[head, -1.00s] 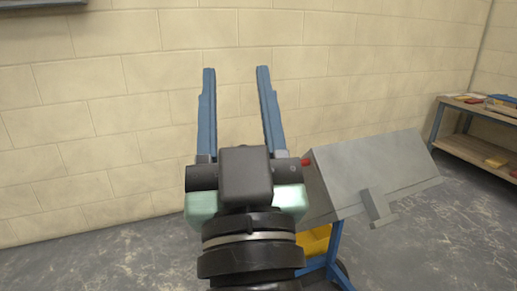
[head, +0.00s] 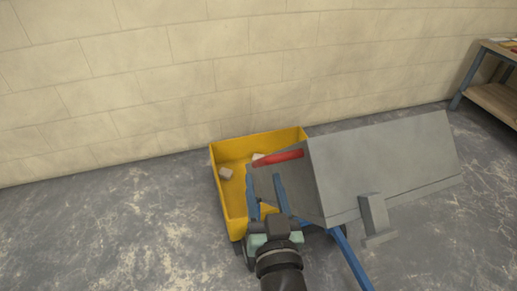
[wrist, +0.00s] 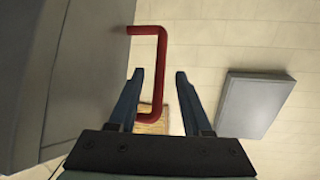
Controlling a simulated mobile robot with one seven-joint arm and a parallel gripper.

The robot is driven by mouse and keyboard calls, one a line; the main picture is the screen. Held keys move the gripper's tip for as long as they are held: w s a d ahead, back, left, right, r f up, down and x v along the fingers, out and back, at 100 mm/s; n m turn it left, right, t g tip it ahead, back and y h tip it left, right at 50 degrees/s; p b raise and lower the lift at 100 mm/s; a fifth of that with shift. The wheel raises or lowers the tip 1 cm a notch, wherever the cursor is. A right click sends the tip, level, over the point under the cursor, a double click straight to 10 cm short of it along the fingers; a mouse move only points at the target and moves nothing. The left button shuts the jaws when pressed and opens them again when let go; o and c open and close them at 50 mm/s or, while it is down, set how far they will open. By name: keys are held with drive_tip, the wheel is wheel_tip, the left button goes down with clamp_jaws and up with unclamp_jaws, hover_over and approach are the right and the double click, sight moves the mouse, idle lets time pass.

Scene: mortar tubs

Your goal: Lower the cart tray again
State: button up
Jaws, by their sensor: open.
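The grey cart tray (head: 385,165) is tilted up on its blue cart frame (head: 351,262) in the head view. Its red handle (head: 278,158) sticks out from the tray's left side. My gripper (head: 263,175) is open, just below the handle in the picture. In the wrist view, the tray side (wrist: 85,65) fills the left, and the red handle (wrist: 160,65) shows in line with the gap between the open fingers (wrist: 159,75). I cannot tell whether the bar is between the fingers or beyond them. My arm hides part of the cart.
A yellow tub (head: 230,205) with pale lumps in it is on the left of the cart, close to my gripper. A workbench (head: 492,97) stands at the far right. The block wall (head: 150,90) is behind. The floor at left is clear.

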drive_tip(key=w, duration=0.3)
drive_tip(key=w+a, duration=0.1)
drive_tip(key=w, duration=0.4)
drive_tip(key=shift+w+a, duration=0.15)
drive_tip(key=shift+w, duration=0.25)
clamp_jaws()
idle(1.0)
